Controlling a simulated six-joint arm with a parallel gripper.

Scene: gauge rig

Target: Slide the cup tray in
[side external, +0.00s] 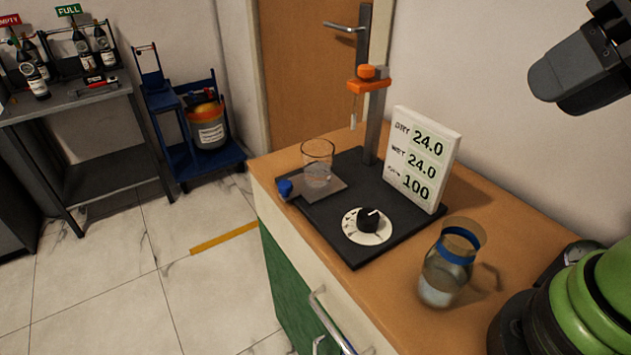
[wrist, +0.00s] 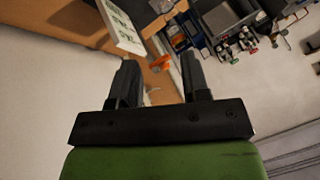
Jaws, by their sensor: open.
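The cup tray is a flat grey plate (side external: 328,190) with a blue knob (side external: 285,188) at its left end. It lies at the left side of a black base (side external: 350,235), and its knob end sticks out past the base's left edge. A clear glass cup (side external: 317,165) stands upright on the tray. My gripper (wrist: 159,72) is open and empty in the wrist view, its two dark fingers apart. A dark part of my arm shows at the top right of the side view, well away from the tray.
A post with an orange clamp (side external: 369,80) rises behind the cup. A glass jar with a blue band (side external: 447,270) stands at right. Bare counter lies between jar and base.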

